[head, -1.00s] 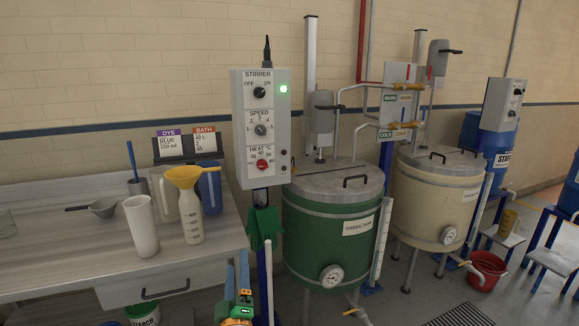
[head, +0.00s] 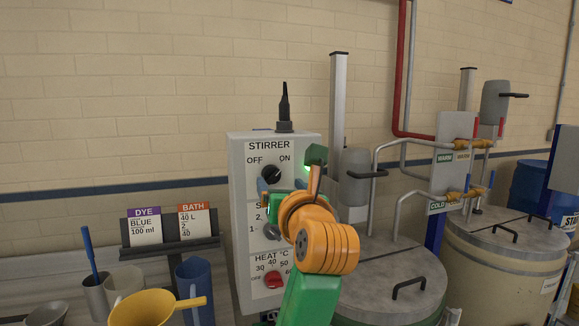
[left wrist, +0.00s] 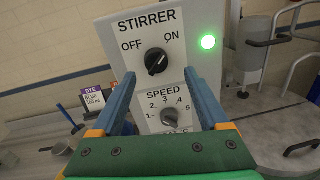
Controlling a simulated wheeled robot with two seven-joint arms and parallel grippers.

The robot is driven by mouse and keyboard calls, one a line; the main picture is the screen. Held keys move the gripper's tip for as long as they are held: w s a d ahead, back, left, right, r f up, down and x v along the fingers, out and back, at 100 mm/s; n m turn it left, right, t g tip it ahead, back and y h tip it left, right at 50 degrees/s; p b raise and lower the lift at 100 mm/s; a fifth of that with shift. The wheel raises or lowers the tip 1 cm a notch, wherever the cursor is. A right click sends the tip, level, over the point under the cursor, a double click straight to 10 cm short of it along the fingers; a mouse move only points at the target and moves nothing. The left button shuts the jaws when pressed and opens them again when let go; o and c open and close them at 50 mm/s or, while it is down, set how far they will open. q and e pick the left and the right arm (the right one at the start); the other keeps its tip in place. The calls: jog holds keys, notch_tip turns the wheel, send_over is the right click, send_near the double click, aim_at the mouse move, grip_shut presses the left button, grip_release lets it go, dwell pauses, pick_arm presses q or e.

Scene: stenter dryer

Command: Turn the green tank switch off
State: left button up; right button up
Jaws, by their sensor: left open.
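The tank switch is the black stirrer knob (head: 271,174) at the top of a grey control box (head: 240,215). It sits between the OFF and ON labels. In the left wrist view the knob (left wrist: 156,62) has its pointer toward ON, and the green lamp (left wrist: 208,42) beside it is lit. My left gripper (left wrist: 160,76) is open and empty, its blue fingers apart in front of the box, below and to either side of the knob. In the head view my orange and green wrist hides part of the box and most of the lamp.
Below the switch are the speed knob (left wrist: 171,115) and the red heat knob (head: 273,280). The stirred tank's lid (head: 375,290), with its handle and motor (head: 356,178), is right of the box.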

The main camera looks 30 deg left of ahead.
aim_at(274, 176)
pick_arm(q)
jog(key=shift+w+a+r+p, duration=0.25)
jog(key=shift+a+r+p, duration=0.1)
jog(key=shift+a+p, duration=0.2)
jog(key=shift+w+a+r+p, duration=0.25)
jog(key=shift+a+r+p, duration=0.15)
jog(key=shift+p, duration=0.15)
jog(key=shift+w+a+f+p, duration=0.25)
jog(key=shift+w+a, duration=0.25)
jog(key=shift+a, duration=0.05)
jog(key=shift+w+a+f+p, duration=0.25)
jog(key=shift+w+a, duration=0.25)
jog(key=shift+a, duration=0.05)
jog(key=shift+w+a+f, duration=0.1)
jog(key=shift+w+f, duration=0.05)
jog(key=shift+w, duration=0.05)
jog(key=shift+s+d, duration=0.15)
jog(key=shift+d, duration=0.05)
jog(key=c, duration=0.7)
grip_shut()
